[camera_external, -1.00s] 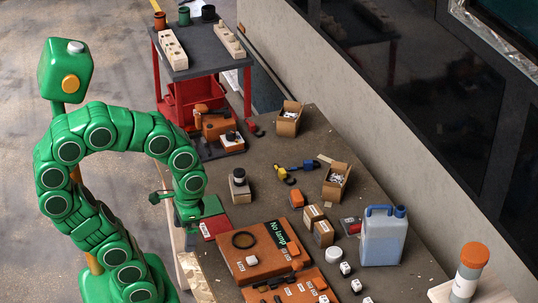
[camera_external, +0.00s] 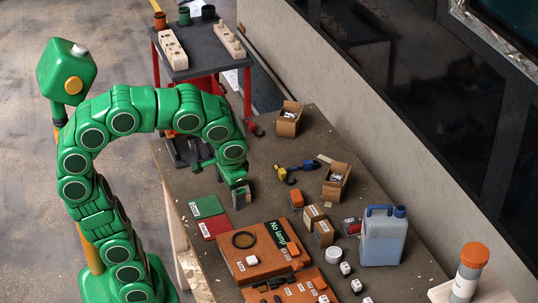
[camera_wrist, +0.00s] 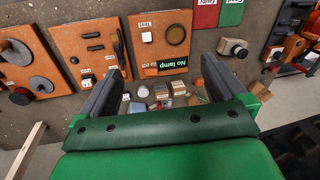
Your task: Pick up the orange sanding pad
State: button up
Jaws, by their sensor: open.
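A small orange block (camera_external: 297,199), which looks like the sanding pad, lies on the table (camera_external: 272,150) beside two cardboard-brown blocks in the external view. A pale block with a dark knob (camera_wrist: 232,47) stands outside the right finger there.
Brown blocks (camera_external: 318,225), a blue jug (camera_external: 383,240) and an open carton (camera_external: 336,182) stand near the orange block. Orange panels (camera_external: 258,262) lie at the front, with green (camera_external: 206,206) and red (camera_external: 215,227) squares behind.

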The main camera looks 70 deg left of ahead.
jog(key=w+d+f+n+h, duration=0.3)
jog(key=w+d+f+h, duration=0.55)
jog(key=d, duration=0.25)
jog(key=w+n+t+h, duration=0.2)
jog(key=w+n+h, duration=0.25)
jog(key=w, duration=0.25)
jog(key=n+t+y, duration=0.5)
jog(key=n+t, duration=0.7)
jog(key=n, duration=0.7)
send_over(297, 195)
jog(key=s+d, duration=0.2)
jog(key=d, duration=0.7)
notch_tip(297, 195, down, 12)
jog(key=s+a+f+n+y, duration=0.1)
jog(key=a+f+n, duration=0.1)
jog(key=a+f, duration=0.1)
jog(key=s+a+f+n+y, duration=0.1)
jog(key=a+f+n, duration=0.1)
jog(key=a+f, duration=0.1)
jog(key=s+a+f+n+g+y, duration=0.1)
jog(key=a+f+n, duration=0.1)
jog(key=a+f, duration=0.1)
jog(key=shift+s+a+f+n+y, duration=0.25)
jog(key=shift+s+a+f+y, duration=0.15)
jog(key=shift+a, duration=0.15)
jog(key=shift+x, duration=3.85)
